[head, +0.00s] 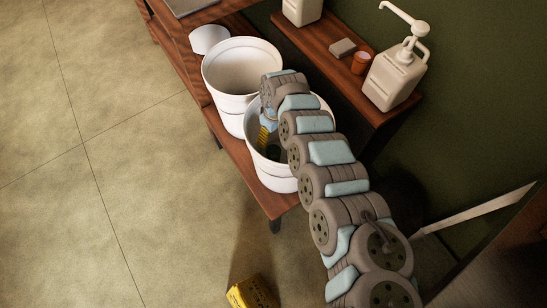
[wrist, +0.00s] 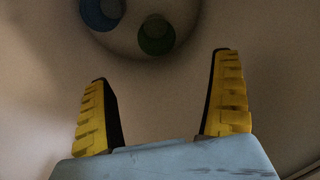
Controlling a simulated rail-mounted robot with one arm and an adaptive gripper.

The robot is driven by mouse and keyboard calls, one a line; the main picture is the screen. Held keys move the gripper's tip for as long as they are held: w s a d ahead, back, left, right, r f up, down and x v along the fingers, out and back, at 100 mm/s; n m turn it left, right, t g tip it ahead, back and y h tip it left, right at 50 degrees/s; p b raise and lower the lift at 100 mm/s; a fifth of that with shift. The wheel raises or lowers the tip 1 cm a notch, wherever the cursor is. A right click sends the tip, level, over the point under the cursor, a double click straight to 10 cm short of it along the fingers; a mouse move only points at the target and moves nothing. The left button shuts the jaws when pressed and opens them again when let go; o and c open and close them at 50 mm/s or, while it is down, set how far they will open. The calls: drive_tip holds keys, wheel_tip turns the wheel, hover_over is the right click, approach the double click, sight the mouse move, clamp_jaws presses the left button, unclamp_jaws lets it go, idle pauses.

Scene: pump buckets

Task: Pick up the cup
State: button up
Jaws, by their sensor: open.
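A blue cup (wrist: 101,12) and a green cup (wrist: 156,36) are at the bottom of a white bucket in the wrist view, near the top edge. The blue cup is partly cut off by the frame. The green cup also shows as a dark green patch (head: 273,152) inside the nearer white bucket (head: 276,184) in the head view. My gripper (wrist: 161,68) has its yellow fingers spread wide with nothing between them. In the head view my gripper (head: 266,132) reaches down into this bucket, partly hidden by my arm. Both cups lie beyond the fingertips, apart from them.
A second white bucket (head: 240,68) stands beside the first on a low wooden bench. A wooden shelf behind holds an orange cup (head: 361,63), a small grey block (head: 342,47) and a pump bottle (head: 396,75). A yellow object (head: 252,293) lies on the floor.

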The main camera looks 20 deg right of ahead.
drive_tip(key=b, duration=0.3)
hover_over(273, 151)
drive_tip(key=s+a, duration=0.1)
drive_tip(key=s, duration=0.1)
wheel_tip(273, 151, down, 6)
wheel_tip(273, 151, down, 7)
drive_tip(key=b, duration=0.4)
drive_tip(key=shift+d+r, duration=0.1)
drive_tip(key=shift+r, duration=0.1)
drive_tip(key=c, duration=1.1)
